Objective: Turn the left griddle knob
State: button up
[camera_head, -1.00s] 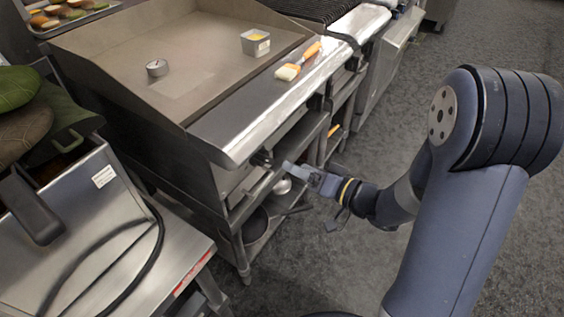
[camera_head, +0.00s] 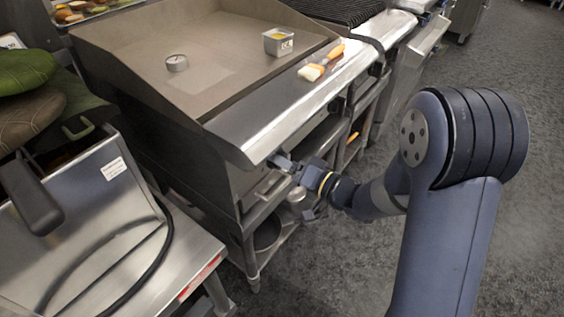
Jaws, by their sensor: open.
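The griddle (camera_head: 210,95) has a flat steel top with raised side walls and a shiny front ledge (camera_head: 262,128). My gripper (camera_head: 280,163) is open at the griddle's front panel, just under the left end of the ledge. The left knob sits at this spot and is mostly hidden by the gripper and the ledge. I cannot tell whether the fingers touch it. Another dark knob (camera_head: 336,105) shows farther right along the front panel.
A thermometer gauge (camera_head: 177,63) and a small metal container (camera_head: 278,42) stand on the griddle top. A steel fryer (camera_head: 85,215) with a black cable stands at left. Shelves with pans lie below the griddle. The floor at right is clear.

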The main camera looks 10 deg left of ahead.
jog(key=shift+w+a, duration=0.15)
jog(key=shift+a, duration=0.2)
jog(key=shift+c, duration=0.3)
jog(key=c, duration=0.9)
